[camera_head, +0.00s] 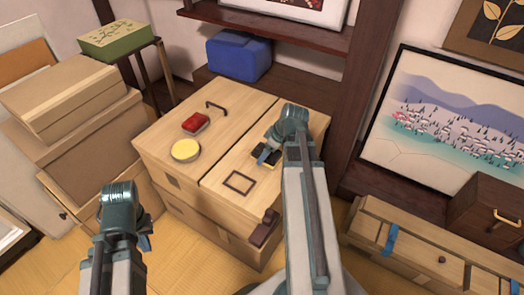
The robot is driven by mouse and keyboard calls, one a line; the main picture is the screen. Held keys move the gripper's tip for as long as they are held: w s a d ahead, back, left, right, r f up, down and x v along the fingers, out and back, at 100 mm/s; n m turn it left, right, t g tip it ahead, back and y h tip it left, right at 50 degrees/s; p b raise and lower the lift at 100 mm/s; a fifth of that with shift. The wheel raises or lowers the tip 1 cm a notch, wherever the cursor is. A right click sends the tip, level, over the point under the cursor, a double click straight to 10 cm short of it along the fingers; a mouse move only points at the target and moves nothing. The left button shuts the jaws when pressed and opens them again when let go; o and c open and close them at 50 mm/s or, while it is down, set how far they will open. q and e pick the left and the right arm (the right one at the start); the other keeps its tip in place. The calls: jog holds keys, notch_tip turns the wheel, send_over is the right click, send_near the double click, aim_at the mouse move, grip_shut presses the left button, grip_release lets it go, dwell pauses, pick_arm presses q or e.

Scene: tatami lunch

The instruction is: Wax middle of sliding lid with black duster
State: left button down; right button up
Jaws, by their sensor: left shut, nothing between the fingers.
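The wooden chest's top has two lid panels; which one slides cannot be told. The right panel (222,197) bears a dark square outline (240,183) near its front. A small black object (258,164), seemingly the black duster, is on or just above this panel, behind the outline. My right gripper (268,154) is over it, partly hidden by its own wrist; whether it grips the object cannot be told. My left gripper (146,242) is shut and empty, in front of the chest's left side, apart from the lid.
On the left panel are a red block (195,123), a round yellow-topped piece (185,150) and a dark handle (216,107). A brown piece (264,228) is at the chest's front right edge. Cardboard boxes (70,103) stand left; a low drawer unit (420,240) stands right.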

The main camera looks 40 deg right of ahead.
aim_at(245, 142)
jog(key=shift+s+d, duration=0.25)
jog(key=shift+s, duration=0.4)
jog(key=shift+w+d, duration=0.35)
jog(key=shift+d, duration=0.4)
jog(key=shift+w+d, duration=0.3)
jog(key=shift+d, duration=0.4)
jog(key=shift+w+a, duration=0.4)
jog(key=shift+w, duration=0.5)
jog(key=shift+w+a, duration=0.4)
jog(key=shift+w, duration=0.45)
jog(key=shift+w+a, duration=0.35)
jog(key=shift+w, duration=0.55)
jog(key=shift+w+a, duration=0.35)
jog(key=shift+w, duration=0.5)
jog(key=shift+w+a, duration=0.4)
jog(key=shift+w, duration=0.5)
jog(key=shift+w+a, duration=0.35)
jog(key=shift+w, duration=0.5)
